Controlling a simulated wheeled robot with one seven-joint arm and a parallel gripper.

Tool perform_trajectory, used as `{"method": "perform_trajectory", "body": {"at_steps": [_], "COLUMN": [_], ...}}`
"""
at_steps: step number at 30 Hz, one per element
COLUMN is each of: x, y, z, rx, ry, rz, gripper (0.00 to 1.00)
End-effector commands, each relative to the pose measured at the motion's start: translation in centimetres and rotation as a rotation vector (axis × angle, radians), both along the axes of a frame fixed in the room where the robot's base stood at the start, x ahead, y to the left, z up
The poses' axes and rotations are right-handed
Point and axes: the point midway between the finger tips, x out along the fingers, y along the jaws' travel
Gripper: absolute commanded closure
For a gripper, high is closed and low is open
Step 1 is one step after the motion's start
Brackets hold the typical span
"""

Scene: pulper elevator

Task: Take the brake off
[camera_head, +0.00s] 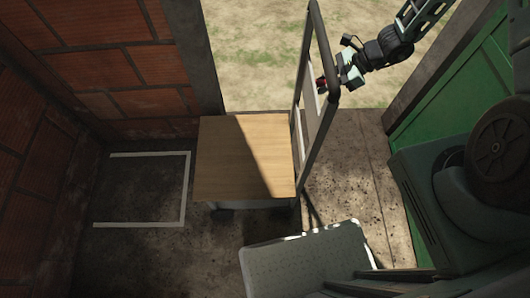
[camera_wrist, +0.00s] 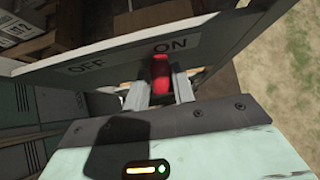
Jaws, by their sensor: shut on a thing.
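The brake lever is a small red handle (camera_wrist: 161,73) on a panel (camera_wrist: 200,45) marked OFF on the left and ON on the right. In the wrist view the lever stands close to the left end of the word ON. My gripper (camera_wrist: 161,92) is shut on it, with one finger on each side. In the head view my gripper (camera_head: 326,84) reaches in from the upper right to the upright handle frame (camera_head: 317,125) of a cart with a wooden deck (camera_head: 240,158). The lever's base is hidden in the wrist view.
A brick wall (camera_head: 100,65) is on the left, beside a white floor outline (camera_head: 186,190). A green wall (camera_head: 460,95) is on the right. Grass (camera_head: 250,50) lies beyond the opening.

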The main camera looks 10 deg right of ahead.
Motion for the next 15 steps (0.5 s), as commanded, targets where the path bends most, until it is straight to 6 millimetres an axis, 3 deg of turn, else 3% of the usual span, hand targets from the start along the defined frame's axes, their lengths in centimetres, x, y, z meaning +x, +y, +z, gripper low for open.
{"method": "perform_trajectory", "body": {"at_steps": [15], "x": [-1.6], "y": [0.4], "z": [0.1], "rx": [0.004], "ry": [0.01], "rz": [0.004], "gripper": [0.84]}}
